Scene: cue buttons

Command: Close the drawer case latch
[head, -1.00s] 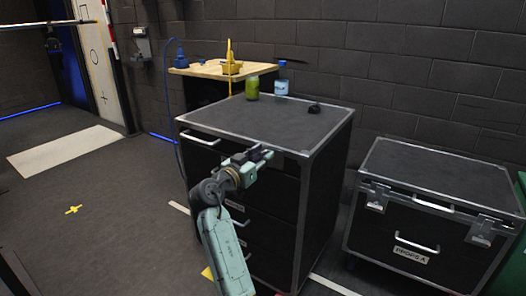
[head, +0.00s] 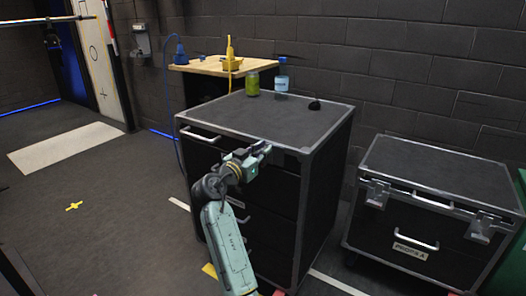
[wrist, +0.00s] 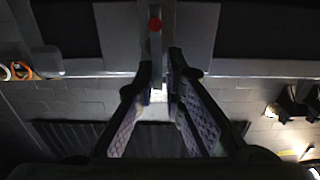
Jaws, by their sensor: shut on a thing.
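The drawer case (head: 255,113) is a large black case with metal edges, with drawers in its front. My gripper (head: 262,148) is at the upper right of that front, just below the top edge. In the wrist view, my gripper (wrist: 160,78) is shut with its fingertips around a narrow grey latch bar (wrist: 155,45) that has a red dot. A grey plate (wrist: 122,35) lies behind the bar. In the head view my gripper hides most of the latch, so I cannot tell its exact angle.
A green can (head: 252,84), a clear blue-capped bottle (head: 282,77) and a small dark object (head: 314,104) stand on the case top. A lower black case (head: 430,190) stands to the right. The floor (head: 110,200) at left is mostly clear.

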